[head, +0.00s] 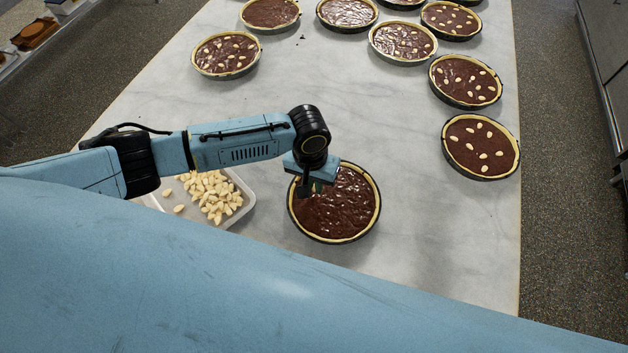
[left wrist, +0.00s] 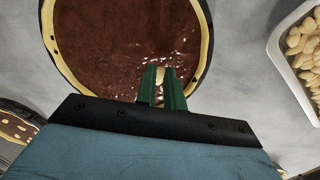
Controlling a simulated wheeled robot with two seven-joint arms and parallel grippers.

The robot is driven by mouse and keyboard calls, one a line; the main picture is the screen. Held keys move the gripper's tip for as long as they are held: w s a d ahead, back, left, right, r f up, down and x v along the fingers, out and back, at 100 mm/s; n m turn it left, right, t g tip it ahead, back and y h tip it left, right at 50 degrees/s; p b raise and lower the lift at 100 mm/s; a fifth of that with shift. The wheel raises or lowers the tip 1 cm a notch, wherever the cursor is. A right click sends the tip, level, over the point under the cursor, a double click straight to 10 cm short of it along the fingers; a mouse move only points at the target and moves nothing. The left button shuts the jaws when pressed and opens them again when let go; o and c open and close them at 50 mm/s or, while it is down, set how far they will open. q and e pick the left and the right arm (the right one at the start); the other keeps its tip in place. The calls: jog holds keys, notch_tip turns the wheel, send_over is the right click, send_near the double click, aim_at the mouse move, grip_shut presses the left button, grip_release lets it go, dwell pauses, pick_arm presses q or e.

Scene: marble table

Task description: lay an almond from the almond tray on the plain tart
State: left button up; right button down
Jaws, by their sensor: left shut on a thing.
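The plain tart (head: 350,215) has a dark chocolate filling and a pale crust, with no almonds seen on it. It lies right of the almond tray (head: 246,207), which holds a heap of almonds (head: 212,192). My left gripper (head: 307,192) is over the left part of the plain tart. In the left wrist view its green fingers (left wrist: 162,82) are shut on an almond (left wrist: 160,75), over the filling of the plain tart (left wrist: 110,45) near its rim. I cannot tell if the almond touches the filling. My right gripper is not in view.
Several tarts with almonds stand farther back and to the right, such as one tart (head: 481,146) near the right edge of the marble table (head: 420,260). The marble around the plain tart is clear to its right. My left arm hides part of the almond tray.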

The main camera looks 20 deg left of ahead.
pick_arm(q)
jog(key=shift+f, duration=0.7)
dwell(0.4)
jog(key=o, duration=0.8)
notch_tip(320, 180, up, 3)
jog(key=p, duration=0.2)
jog(key=shift+r+p, duration=0.15)
jog(key=shift+p, duration=0.25)
jog(key=shift+r, duration=1.4)
